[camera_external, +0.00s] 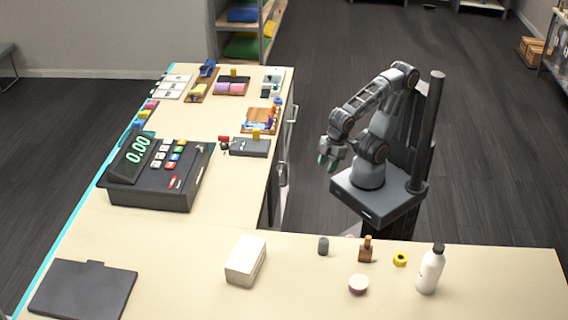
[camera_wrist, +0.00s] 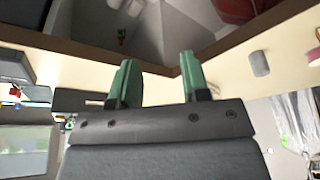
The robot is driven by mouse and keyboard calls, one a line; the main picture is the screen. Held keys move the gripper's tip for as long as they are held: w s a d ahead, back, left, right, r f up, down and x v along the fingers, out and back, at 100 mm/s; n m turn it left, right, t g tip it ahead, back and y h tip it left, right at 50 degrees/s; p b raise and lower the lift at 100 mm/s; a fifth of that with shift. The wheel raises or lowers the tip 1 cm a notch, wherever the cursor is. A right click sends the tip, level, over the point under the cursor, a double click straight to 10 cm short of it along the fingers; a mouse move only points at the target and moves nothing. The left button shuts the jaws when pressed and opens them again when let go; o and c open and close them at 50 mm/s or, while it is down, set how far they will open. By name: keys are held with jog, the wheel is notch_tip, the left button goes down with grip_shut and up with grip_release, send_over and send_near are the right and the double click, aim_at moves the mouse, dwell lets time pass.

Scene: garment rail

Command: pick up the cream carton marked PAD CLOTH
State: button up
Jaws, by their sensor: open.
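A cream carton (camera_external: 246,261) sits on the near counter in the external view, left of the small items there. No lettering can be read on it at this size. My gripper (camera_external: 327,162) hangs beyond the near counter, to the right of the long counter, well apart from the carton. In the wrist view my gripper (camera_wrist: 161,82) shows two green fingers spread apart with nothing between them. A pale shape at the lower right of the wrist view is unclear; I cannot tell whether it is the carton.
On the near counter stand a grey cylinder (camera_external: 323,246), a brown bottle (camera_external: 366,251), a yellow roll (camera_external: 400,259), a round tub (camera_external: 358,284) and a white bottle (camera_external: 430,270). A dark flat pad (camera_external: 83,291) lies left. A cash register (camera_external: 158,175) stands on the long counter.

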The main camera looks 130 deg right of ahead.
jog(key=o, duration=1.1)
